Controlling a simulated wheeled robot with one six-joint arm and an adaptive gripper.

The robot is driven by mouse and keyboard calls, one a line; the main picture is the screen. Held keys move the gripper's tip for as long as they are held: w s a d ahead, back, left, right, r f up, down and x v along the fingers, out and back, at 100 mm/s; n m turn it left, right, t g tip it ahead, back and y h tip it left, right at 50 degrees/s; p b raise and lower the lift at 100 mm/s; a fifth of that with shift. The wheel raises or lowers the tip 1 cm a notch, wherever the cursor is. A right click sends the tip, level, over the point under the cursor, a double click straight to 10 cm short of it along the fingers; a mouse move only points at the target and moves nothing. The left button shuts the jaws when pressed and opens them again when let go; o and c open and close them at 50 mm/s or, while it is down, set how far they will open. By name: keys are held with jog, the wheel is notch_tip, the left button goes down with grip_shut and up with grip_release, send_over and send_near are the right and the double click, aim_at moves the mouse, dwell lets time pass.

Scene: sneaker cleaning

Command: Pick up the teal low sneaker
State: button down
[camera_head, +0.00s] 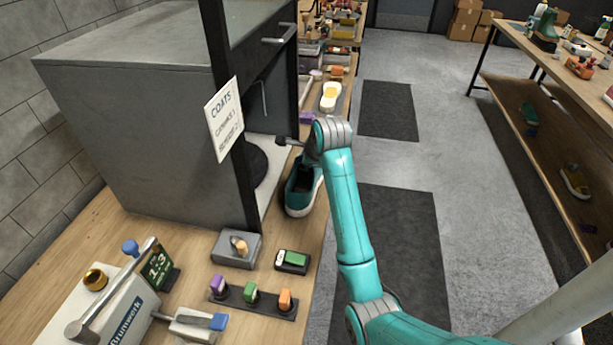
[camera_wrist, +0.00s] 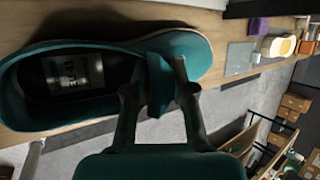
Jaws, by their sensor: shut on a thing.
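The teal low sneaker (camera_head: 302,192) with a pale sole is at the bench's front edge, beside the grey cabinet. In the wrist view it fills the upper left (camera_wrist: 195,50), its dark opening and inner label facing the camera. My gripper (camera_wrist: 158,82) is shut on the sneaker's near side, with a teal part of it between the fingers. In the head view my teal wrist hides the fingers. I cannot tell whether the sole touches the bench.
The grey cabinet (camera_head: 130,95) with a hanging sign (camera_head: 224,118) stands left of the sneaker. A grey switch box (camera_head: 236,249) and a rack of coloured blocks (camera_head: 253,299) lie nearer.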

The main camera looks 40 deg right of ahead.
dwell(0.3)
notch_tip(320, 180, up, 10)
dwell(0.5)
jog(key=shift+w, duration=0.15)
dwell(1.2)
